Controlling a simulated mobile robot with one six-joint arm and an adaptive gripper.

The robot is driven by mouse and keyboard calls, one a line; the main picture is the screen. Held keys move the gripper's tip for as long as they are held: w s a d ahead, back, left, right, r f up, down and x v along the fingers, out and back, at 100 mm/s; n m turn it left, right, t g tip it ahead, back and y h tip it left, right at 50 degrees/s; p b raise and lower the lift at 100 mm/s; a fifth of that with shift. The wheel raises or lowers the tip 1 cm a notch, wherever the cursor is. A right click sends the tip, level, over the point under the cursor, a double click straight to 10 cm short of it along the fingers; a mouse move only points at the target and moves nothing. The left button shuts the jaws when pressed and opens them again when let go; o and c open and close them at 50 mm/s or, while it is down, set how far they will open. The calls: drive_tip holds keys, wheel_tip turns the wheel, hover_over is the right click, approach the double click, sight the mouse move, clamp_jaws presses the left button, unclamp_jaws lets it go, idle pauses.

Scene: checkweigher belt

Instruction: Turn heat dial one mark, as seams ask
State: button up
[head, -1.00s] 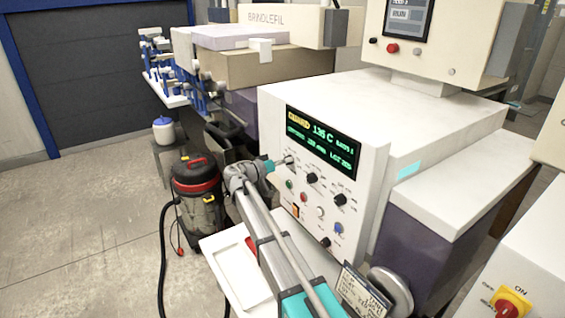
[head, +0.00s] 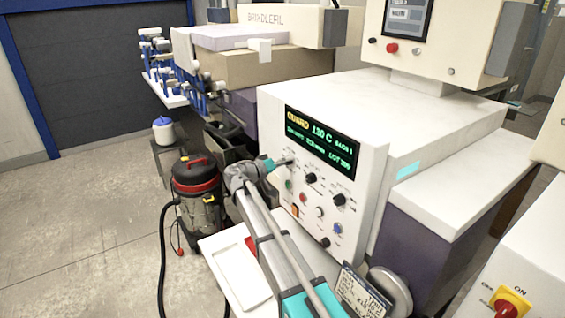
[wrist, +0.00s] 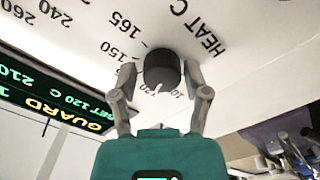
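The heat dial (wrist: 161,68) is a black knob on the white panel, under the printed word HEAT. Its white pointer line faces down in the wrist view, close to a partly hidden number that looks like 120. My gripper (wrist: 161,75) has one finger on each side of the dial, with small gaps showing, so it looks open around it. In the head view my gripper (head: 286,162) is at the panel's upper left and largely hides the dial. The display (head: 322,139) reads GUARD and 120 C in the head view. The wrist view shows SET 120 C on it (wrist: 50,105).
Other black knobs (head: 340,200) and coloured buttons sit right of and below my gripper. A white tray (head: 222,246) lies below the panel, and a written card (head: 362,292) stands right of my arm. A vacuum cleaner (head: 197,190) stands on the floor to the left.

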drive_tip(key=shift+o, duration=0.6)
drive_tip(key=shift+a, duration=0.15)
drive_tip(key=v, duration=1.2)
